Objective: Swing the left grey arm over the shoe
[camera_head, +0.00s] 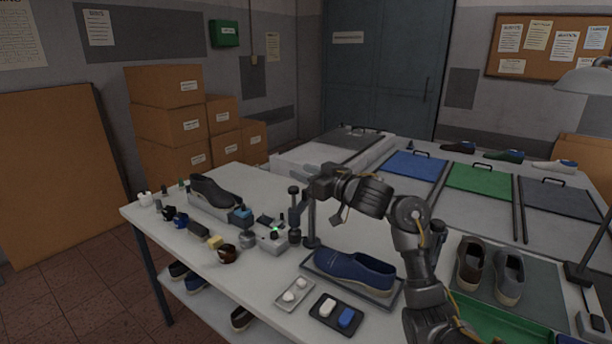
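A blue shoe (352,270) lies on a dark tray (386,299) near the table's front edge. Behind its left end, a slim grey upright post (311,222) stands on a round dark base. A second, shorter dark post (294,215) stands just left of it. My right arm reaches in from the lower right, above and behind the shoe. My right gripper (312,192) is at the top of the grey post, overlapping it in the picture. Its fingers blend with the post, so I cannot tell whether they touch or grip it. My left gripper is out of view.
A black shoe (214,190) rests on a grey stand at the left, with several small tools nearby. A white tray (281,298) and a black tray (333,328) lie in front of the blue shoe. A brown shoe (471,262) and grey shoe (509,275) stand at right.

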